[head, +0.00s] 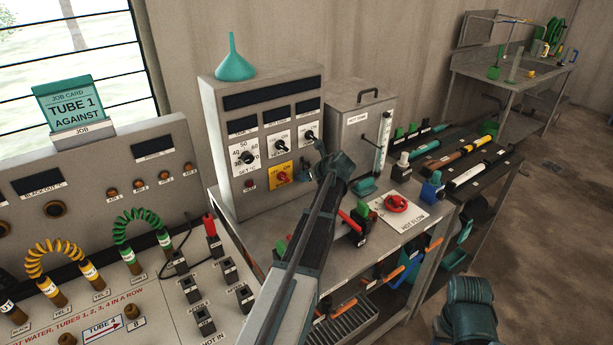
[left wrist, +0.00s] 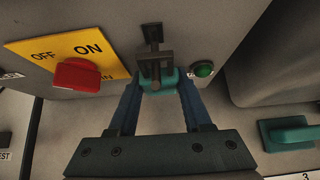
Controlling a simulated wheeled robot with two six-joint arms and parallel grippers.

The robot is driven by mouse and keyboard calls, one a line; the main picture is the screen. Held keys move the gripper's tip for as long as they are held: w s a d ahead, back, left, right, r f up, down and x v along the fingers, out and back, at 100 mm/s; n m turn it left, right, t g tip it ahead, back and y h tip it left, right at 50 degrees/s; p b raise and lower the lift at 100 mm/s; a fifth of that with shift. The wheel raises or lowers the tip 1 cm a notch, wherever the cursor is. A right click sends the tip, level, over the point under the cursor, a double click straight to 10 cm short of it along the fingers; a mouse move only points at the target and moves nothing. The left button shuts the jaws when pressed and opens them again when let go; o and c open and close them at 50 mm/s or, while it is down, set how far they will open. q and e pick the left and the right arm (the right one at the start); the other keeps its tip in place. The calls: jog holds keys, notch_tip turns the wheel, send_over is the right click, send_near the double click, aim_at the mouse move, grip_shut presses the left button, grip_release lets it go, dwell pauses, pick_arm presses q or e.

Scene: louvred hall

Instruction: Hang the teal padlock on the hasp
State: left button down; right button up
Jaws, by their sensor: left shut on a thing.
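In the left wrist view, my left gripper (left wrist: 160,88) is shut on the teal padlock (left wrist: 158,82), its two blue fingers on either side of the body. The padlock's dark shackle (left wrist: 155,58) stands up from the body, right at the dark hasp (left wrist: 152,34) on the grey panel face. I cannot tell whether the shackle passes through the hasp or is only in front of it.
A yellow OFF/ON plate (left wrist: 100,45) with a red switch (left wrist: 77,75) is left of the hasp; a green button (left wrist: 204,69) is right of it. The grey tank (head: 350,105) stands beside the control box (head: 235,150). A red valve (head: 397,203) is on the bench.

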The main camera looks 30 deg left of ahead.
pick_arm(q)
jog(key=shift+c, duration=1.3)
grip_release()
jog(key=shift+d, duration=0.1)
jog(key=s+d+r+p, duration=0.2)
jog(key=d, duration=0.4)
jog(key=shift+s+r, duration=0.15)
jog(key=shift+s, duration=0.15)
jog(key=shift+r, duration=0.1)
jog(key=p+v, duration=0.9)
jog(key=v, duration=0.4)
jog(key=shift+d, duration=0.25)
